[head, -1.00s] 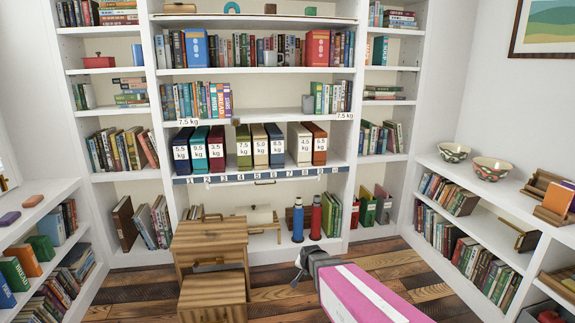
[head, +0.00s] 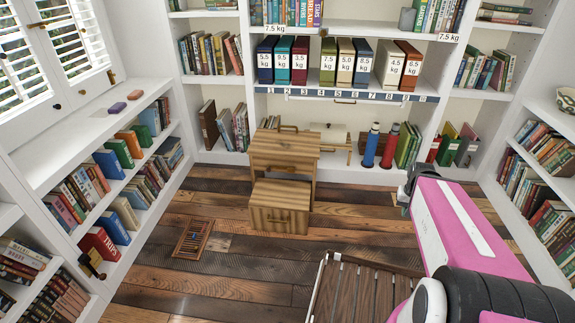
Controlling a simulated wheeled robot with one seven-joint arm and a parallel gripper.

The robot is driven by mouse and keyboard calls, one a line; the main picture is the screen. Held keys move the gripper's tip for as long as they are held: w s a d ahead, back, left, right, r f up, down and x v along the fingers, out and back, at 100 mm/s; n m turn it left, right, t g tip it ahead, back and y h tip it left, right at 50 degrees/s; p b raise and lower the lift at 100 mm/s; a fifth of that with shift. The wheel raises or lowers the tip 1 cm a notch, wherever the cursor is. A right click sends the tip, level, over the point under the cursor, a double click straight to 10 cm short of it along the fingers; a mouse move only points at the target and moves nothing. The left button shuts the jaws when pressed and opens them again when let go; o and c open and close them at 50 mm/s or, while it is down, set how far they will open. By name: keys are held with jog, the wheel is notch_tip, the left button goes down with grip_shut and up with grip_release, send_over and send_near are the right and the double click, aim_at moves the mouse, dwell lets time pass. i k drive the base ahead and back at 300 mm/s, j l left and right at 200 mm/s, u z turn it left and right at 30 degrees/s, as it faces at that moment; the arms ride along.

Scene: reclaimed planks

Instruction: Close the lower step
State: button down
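The wooden step stool (head: 287,150) stands on the plank floor in front of the back bookcase. Its lower step (head: 280,206) is a box with a handle on its front, and it sticks out forward from under the taller upper part. My gripper (head: 403,196) is at the end of my pink arm, to the right of the stool and apart from it. Its fingers are small and partly hidden by the arm, so I cannot see whether they are open.
A slatted wooden piece (head: 352,290) stands in the foreground, partly behind my arm. A floor grille (head: 193,238) lies left of the stool. Blue (head: 371,146) and red (head: 389,146) bottles stand on the bottom shelf. Floor before the stool is clear.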

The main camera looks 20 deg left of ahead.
aim_at(277, 206)
jog(key=u, duration=1.35)
jog(key=l+u, duration=0.2)
jog(key=l, duration=0.25)
jog(key=k, duration=0.05)
